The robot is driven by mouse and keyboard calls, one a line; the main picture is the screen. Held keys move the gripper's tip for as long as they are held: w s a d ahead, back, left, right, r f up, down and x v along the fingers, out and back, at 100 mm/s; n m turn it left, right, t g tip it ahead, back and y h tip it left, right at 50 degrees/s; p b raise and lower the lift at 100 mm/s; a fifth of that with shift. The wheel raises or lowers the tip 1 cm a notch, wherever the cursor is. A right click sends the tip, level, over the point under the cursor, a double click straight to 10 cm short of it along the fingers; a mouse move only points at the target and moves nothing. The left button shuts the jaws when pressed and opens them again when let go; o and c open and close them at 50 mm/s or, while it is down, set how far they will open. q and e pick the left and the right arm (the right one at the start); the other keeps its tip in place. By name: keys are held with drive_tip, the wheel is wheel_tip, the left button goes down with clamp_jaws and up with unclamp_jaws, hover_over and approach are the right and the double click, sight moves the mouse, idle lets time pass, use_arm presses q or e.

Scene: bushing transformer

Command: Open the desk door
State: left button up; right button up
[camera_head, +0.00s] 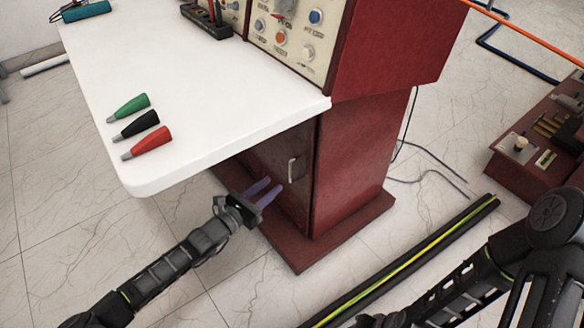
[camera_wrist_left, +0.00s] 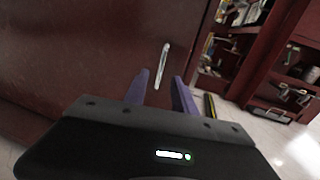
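The desk door (camera_head: 270,168) is a dark red panel under the white desk top, and it looks shut. Its small upright metal handle (camera_head: 292,169) sits near the door's right edge. In the left wrist view the handle (camera_wrist_left: 162,66) shows just beyond my fingertips, on the dark red door (camera_wrist_left: 80,60). My left gripper (camera_head: 268,188) has purple fingers that stand apart with nothing between them. It is a short way in front of the handle, a little to its left and lower in the head view. My right gripper cannot be made out; only my right arm shows at the lower right.
The white desk top (camera_head: 215,110) overhangs the door and carries green (camera_head: 129,107), black (camera_head: 136,124) and red (camera_head: 147,143) plugs near its edge. A yellow-green striped black strip (camera_head: 420,255) lies on the floor. A red cabinet (camera_head: 535,150) with parts stands at right.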

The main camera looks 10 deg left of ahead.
sight(290, 172)
use_arm(q)
drive_tip(key=shift+d, duration=0.1)
drive_tip(key=b+x, duration=0.2)
drive_tip(key=x, duration=0.5)
drive_tip(key=shift+w+d+b, duration=0.25)
drive_tip(key=shift+b, duration=0.15)
drive_tip(key=shift+c, duration=0.4)
clamp_jaws()
idle(0.8)
